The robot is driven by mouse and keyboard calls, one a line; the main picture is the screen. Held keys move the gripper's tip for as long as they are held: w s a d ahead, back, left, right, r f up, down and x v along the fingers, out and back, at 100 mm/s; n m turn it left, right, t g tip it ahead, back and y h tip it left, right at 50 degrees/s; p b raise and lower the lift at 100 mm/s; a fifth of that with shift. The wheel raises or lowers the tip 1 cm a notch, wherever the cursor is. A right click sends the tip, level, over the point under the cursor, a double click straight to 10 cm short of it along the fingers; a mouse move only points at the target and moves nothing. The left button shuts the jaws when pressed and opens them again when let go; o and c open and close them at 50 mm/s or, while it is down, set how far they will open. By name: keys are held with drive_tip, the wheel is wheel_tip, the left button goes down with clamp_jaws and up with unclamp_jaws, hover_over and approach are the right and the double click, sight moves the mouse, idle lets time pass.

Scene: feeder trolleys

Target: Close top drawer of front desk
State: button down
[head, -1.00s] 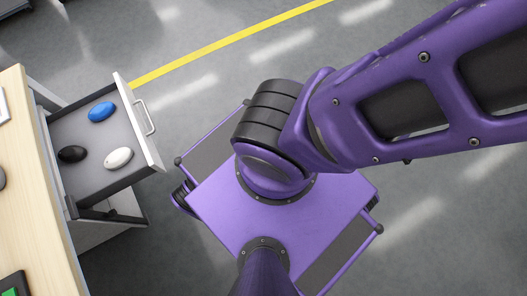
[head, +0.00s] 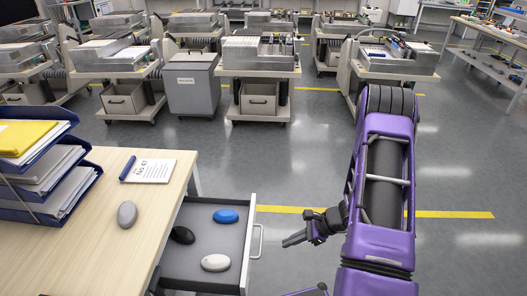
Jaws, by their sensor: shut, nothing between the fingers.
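The top drawer (head: 203,270) of the front desk (head: 110,242) is pulled open on the desk's right side. It holds a blue mouse-shaped object (head: 226,216), a white one (head: 215,263) and a black one (head: 183,235). The drawer's pale front carries a bar handle (head: 259,241) and faces right. My gripper (head: 286,242) is shut and empty. Its fingers point left toward the handle, with a small gap of floor showing between them in the picture. The depth of that gap is hard to judge.
On the desk are a grey mouse (head: 127,214), a notepad (head: 150,170) and blue trays (head: 45,185) of papers. Feeder trolleys (head: 260,70) and a grey bin (head: 193,86) stand farther back. A workbench (head: 490,50) is at far right. The floor right of the drawer is open.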

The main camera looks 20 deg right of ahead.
drive_tip(key=a+r+x, duration=0.1)
drive_tip(key=a+x, duration=0.1)
drive_tip(key=x, duration=1)
drive_tip(key=shift+s+r, duration=0.3)
drive_tip(key=shift+r, duration=0.05)
drive_tip(key=shift+b, duration=0.3)
